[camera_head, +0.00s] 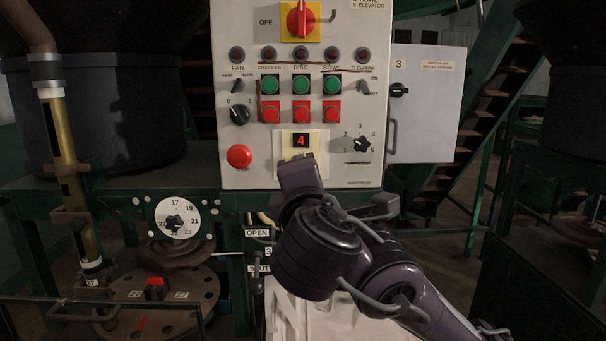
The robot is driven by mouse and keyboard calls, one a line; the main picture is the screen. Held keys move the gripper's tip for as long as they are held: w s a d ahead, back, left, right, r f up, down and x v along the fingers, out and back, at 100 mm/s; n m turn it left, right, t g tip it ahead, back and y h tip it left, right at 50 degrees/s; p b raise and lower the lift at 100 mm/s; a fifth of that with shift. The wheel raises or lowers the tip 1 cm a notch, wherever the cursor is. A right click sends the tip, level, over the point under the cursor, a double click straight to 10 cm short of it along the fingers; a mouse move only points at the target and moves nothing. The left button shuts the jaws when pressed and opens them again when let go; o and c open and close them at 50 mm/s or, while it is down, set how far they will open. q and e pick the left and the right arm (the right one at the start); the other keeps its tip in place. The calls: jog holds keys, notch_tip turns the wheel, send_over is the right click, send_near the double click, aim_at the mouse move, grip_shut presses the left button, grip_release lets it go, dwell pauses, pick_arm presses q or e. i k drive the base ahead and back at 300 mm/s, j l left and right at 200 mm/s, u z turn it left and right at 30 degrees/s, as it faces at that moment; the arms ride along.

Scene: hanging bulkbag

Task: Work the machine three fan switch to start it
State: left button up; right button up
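The grey control panel (345,15) faces me. Its FAN column at the left has a red lamp (237,54), a small HAND/AUTO toggle (237,87) and a black rotary fan switch (239,115) marked 0 and 1. The fan switch seems turned toward 0. A red display (301,141) reads 4. A black numbered selector (361,143) sits to its right; its exact pointing is hard to read. My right gripper (300,175) is in front of the panel's lower edge, below and right of the fan switch and apart from it. Its fingers are mostly hidden by its dark body. My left gripper is out of view.
A red stop button (239,156) is below the fan switch. Green buttons (301,84) and red buttons (301,111) fill the middle. A side box (430,110) marked 3 stands right. A numbered dial (177,218) is at lower left.

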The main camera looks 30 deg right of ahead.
aim_at(240, 115)
jog(key=k+j, duration=0.8)
jog(key=k, duration=0.05)
